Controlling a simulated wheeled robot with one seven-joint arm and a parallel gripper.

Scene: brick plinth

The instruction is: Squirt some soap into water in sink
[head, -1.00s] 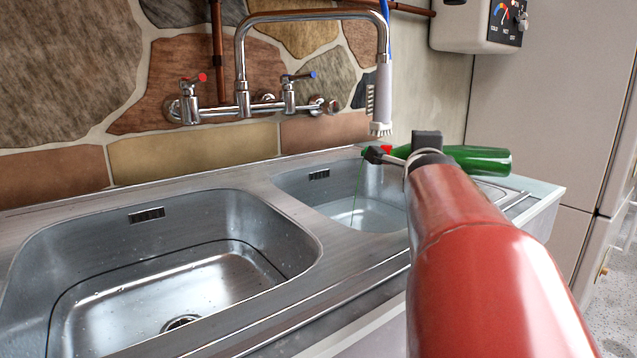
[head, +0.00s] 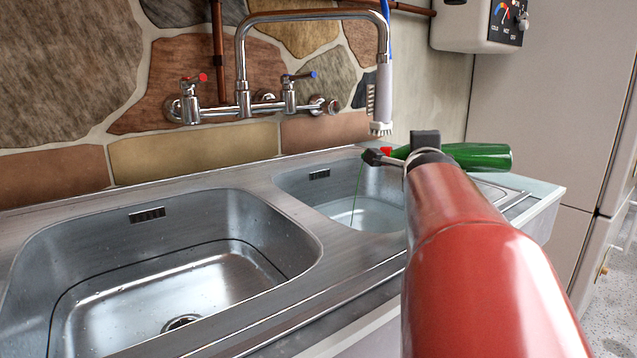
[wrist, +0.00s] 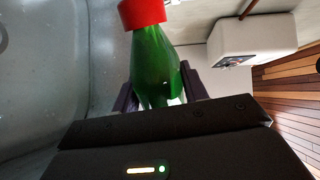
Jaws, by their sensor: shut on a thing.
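A green soap bottle (head: 480,157) with a red cap (head: 386,151) lies tilted on its side above the right-hand sink basin (head: 372,190), its cap end to the left. A thin green stream (head: 357,190) runs down from the cap end into water in that basin. My gripper (head: 392,156) is shut around the bottle. In the wrist view the green bottle (wrist: 155,60) sits between my gripper's dark fingers (wrist: 158,98), with the red cap (wrist: 142,13) at the top. My red arm hides part of the basin's right side.
A larger left basin (head: 170,270) has a drain and scattered drops. A chrome tap (head: 243,75) with a hanging spray head (head: 382,105) stands behind the basins. A white heater box (head: 475,25) is on the wall at upper right.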

